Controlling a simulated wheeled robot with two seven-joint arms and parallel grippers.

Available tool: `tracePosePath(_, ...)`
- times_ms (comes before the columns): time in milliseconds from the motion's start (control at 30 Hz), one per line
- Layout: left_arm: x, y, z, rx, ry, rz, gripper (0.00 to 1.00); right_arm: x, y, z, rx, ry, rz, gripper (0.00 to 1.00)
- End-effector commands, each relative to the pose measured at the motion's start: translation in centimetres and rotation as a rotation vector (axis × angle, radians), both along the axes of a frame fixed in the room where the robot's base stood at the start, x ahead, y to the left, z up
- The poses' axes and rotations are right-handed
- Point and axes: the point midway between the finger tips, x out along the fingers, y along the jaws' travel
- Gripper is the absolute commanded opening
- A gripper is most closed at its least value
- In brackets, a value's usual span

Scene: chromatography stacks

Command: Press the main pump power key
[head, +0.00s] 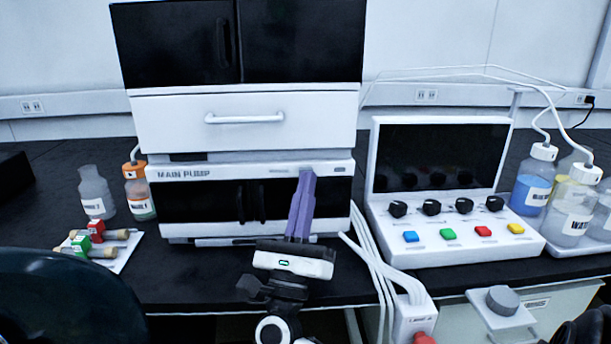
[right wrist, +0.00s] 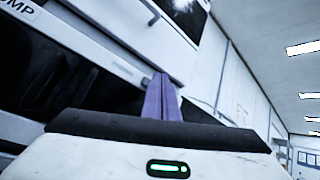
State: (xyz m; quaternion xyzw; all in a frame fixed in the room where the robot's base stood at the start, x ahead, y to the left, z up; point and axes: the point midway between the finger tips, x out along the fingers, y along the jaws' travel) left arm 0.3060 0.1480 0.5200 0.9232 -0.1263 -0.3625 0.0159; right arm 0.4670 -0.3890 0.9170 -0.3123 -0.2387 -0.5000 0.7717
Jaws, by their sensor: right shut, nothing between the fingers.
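The main pump (head: 170,205) is the white unit with dark front panels at the bottom of the stack, marked MAIN PUMP on its upper strip. Part of that label also shows in the right wrist view (right wrist: 20,10). My right gripper (head: 307,172) is shut and empty, its purple fingers pointing up at the right part of that strip. I cannot make out the power key clearly; the fingers cover part of the strip. My left gripper is not in view.
A control box (head: 455,235) with a dark screen, knobs and coloured buttons stands to the right. Bottles (head: 95,190) and a small tray (head: 125,255) with vials sit on the left. White cables (head: 375,255) hang over the bench edge beside my right gripper.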

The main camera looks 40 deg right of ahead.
Motion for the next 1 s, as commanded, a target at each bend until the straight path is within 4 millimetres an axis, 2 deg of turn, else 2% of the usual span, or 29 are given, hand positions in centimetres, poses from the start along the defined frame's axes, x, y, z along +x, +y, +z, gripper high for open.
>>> tracePosePath(1000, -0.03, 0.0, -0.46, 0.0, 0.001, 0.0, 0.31, 0.66, -0.51, 0.0, -0.001, 0.0, 0.001, 0.0)
